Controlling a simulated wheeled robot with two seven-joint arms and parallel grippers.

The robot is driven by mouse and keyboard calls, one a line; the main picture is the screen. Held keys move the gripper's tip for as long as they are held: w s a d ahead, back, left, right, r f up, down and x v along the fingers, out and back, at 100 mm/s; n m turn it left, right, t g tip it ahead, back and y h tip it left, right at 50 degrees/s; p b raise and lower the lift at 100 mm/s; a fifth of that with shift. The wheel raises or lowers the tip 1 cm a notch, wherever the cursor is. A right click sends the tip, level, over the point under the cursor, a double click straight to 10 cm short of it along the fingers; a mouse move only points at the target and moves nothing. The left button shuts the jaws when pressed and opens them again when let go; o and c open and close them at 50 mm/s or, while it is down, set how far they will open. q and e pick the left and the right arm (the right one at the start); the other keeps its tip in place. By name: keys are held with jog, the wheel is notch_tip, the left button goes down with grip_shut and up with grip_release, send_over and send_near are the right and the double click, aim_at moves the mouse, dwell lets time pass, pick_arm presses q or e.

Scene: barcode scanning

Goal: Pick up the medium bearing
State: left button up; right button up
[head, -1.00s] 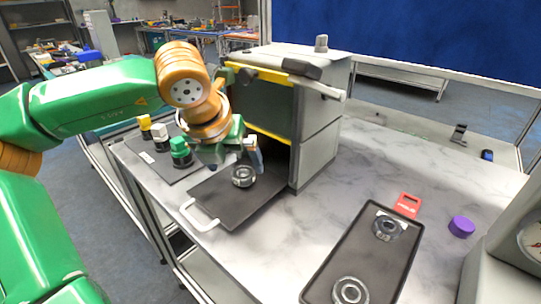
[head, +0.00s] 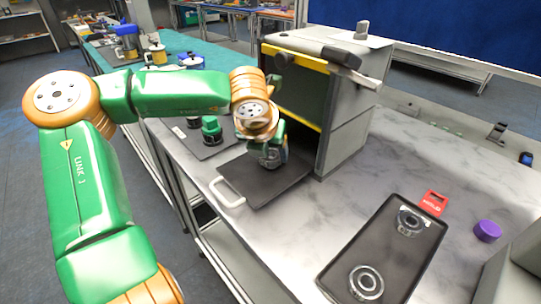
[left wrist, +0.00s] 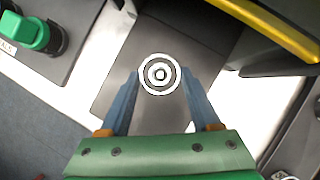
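A metal ring bearing (left wrist: 160,74) sits on the dark tray with a white handle (head: 254,196). In the left wrist view it lies between the tips of my left gripper (left wrist: 160,84), whose blue-grey fingers are spread on either side of it. I cannot tell whether they touch it. In the head view my left gripper (head: 271,160) is low over this tray and largely hides the bearing. Two other bearings lie on the black tray at the front right: one at its far end (head: 409,221) and one at its near end (head: 366,283). My right gripper is not in view.
A grey box machine with a yellow-edged opening (head: 345,125) stands right behind the handled tray. Green-topped (head: 211,129) and other small items stand on a dark mat to the left. A red tag (head: 433,202) and purple cylinder (head: 487,231) lie right. Marble tabletop between the trays is clear.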

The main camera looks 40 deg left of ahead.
pick_arm(q)
grip_shut()
jog(key=shift+w+r, duration=0.1)
